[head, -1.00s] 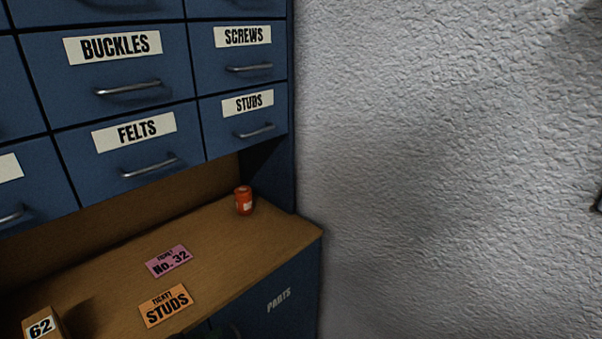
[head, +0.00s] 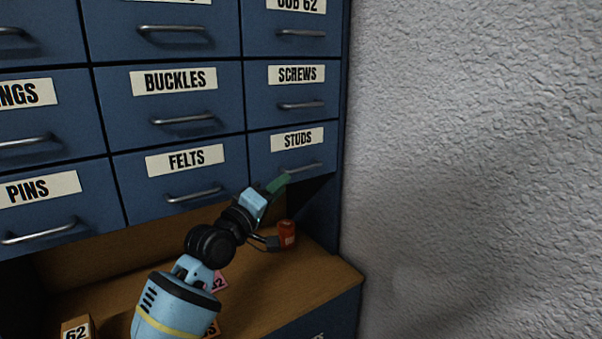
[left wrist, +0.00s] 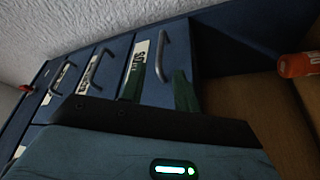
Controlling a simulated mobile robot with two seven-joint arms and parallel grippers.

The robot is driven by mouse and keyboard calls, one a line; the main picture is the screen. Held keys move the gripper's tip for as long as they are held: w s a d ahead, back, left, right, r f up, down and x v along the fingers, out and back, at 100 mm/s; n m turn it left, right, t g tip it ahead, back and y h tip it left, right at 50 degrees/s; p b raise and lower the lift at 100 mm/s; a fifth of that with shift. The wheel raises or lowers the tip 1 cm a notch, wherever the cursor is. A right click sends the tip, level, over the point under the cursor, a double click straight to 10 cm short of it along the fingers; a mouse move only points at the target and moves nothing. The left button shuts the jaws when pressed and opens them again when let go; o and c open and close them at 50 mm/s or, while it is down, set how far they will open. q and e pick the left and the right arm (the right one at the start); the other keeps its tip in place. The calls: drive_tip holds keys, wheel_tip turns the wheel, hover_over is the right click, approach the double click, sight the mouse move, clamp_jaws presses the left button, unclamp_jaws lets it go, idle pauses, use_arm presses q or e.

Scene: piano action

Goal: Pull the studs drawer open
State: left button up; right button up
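The studs drawer (head: 262,151) is the blue drawer at the lower right of the cabinet, flush with its neighbours. Its metal bar handle (head: 302,168) sits under the STUDS label. My left gripper (head: 279,183) is just below and left of this handle. In the left wrist view, its two green fingers (left wrist: 160,84) stand apart, empty, and the handle (left wrist: 162,55) shows beyond the gap between them. I cannot tell whether a finger touches the drawer front. My right gripper is in neither view.
An orange-red can (head: 287,234) stands on the wooden counter (head: 315,280) below the gripper. The felts drawer (head: 225,182) is at left, the screws drawer (head: 268,92) above. A textured wall (head: 470,170) is close on the right.

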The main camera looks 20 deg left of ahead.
sight(298, 169)
use_arm(q)
drive_tip(key=shift+x, duration=3.9)
drive_tip(key=shift+c, duration=0.4)
clamp_jaws()
